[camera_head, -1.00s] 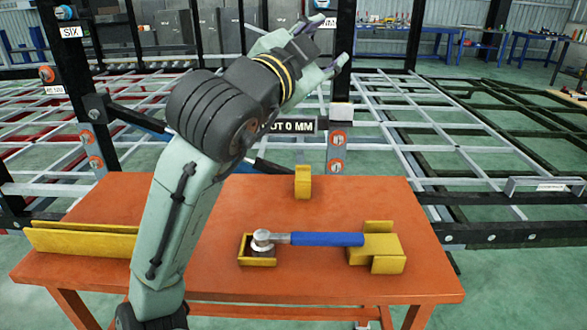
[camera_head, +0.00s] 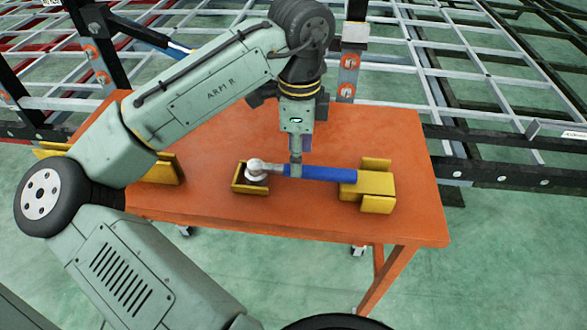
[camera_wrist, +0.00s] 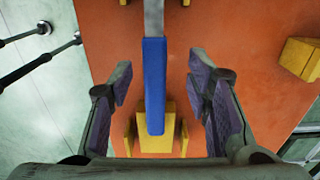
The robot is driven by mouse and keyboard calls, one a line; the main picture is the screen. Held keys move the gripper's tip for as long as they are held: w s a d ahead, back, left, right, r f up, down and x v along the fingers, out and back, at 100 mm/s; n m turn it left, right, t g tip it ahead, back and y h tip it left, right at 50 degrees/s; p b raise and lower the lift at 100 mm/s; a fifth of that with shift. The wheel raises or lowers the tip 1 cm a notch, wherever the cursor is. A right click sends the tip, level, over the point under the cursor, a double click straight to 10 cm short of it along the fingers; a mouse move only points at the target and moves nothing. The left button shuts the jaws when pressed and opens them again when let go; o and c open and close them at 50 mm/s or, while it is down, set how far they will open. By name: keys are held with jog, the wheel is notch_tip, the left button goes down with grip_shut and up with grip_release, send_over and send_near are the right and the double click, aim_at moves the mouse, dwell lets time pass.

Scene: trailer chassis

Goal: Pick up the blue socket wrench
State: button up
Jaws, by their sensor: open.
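The blue socket wrench (camera_head: 325,173) lies across two yellow holders on the orange table. Its round metal head (camera_head: 258,167) rests at the left holder (camera_head: 236,186), and its blue handle end rests at the right holder (camera_head: 376,184). My gripper (camera_head: 296,168) points down at the wrench near the left end of the blue handle. In the wrist view my gripper (camera_wrist: 160,85) is open, with one finger on each side of the blue handle (camera_wrist: 155,88) and visible gaps between. The wrench head is outside the wrist view.
The orange table (camera_head: 220,225) is mostly bare around the holders. A yellow block (camera_wrist: 299,58) stands at the right in the wrist view. A long yellow piece (camera_head: 165,168) lies at the table's left, partly behind my arm. The metal chassis frame (camera_head: 400,60) stands behind the table.

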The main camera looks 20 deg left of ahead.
jog(key=f, duration=0.2)
jog(key=f+p, duration=0.1)
jog(key=shift+s+d+f, duration=0.25)
jog(key=shift+s+f, duration=0.05)
jog(key=shift+f, duration=0.65)
jog(key=shift+c, duration=0.4)
grip_shut()
